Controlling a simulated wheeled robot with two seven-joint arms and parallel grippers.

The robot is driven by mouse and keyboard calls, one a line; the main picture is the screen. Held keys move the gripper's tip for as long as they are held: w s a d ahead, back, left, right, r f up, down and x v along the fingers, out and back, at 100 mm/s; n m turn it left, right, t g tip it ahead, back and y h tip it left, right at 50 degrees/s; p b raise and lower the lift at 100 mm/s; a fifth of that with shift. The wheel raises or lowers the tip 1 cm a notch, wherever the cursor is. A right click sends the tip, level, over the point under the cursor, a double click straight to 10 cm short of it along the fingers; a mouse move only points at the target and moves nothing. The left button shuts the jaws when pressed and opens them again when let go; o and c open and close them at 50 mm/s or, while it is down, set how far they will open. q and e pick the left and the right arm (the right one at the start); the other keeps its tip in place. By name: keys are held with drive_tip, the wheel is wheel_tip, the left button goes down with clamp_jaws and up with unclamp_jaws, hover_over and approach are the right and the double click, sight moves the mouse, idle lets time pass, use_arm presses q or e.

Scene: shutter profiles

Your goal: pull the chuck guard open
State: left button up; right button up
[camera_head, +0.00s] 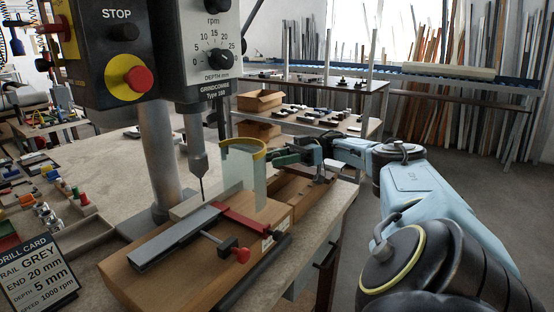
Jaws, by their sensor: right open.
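The chuck guard (246,178) is a clear, curved shield with a yellow rim on top. It stands upright just right of the drill chuck (198,157) and its thin bit. My right gripper (274,153) is open at the right side of the guard, close to its yellow rim. I cannot tell whether its fingers touch the guard. My left gripper is not in view.
A grey rail (175,238) lies on a wooden block (205,262) under the drill, beside a red clamp (245,222). The drill column (160,160) and control box (115,50) stand left. A drill card (38,270) is at lower left.

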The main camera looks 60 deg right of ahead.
wheel_tip(320, 180, up, 9)
drive_tip(key=shift+f+p, duration=0.15)
drive_tip(key=shift+p, duration=0.4)
drive_tip(key=shift+r, duration=0.55)
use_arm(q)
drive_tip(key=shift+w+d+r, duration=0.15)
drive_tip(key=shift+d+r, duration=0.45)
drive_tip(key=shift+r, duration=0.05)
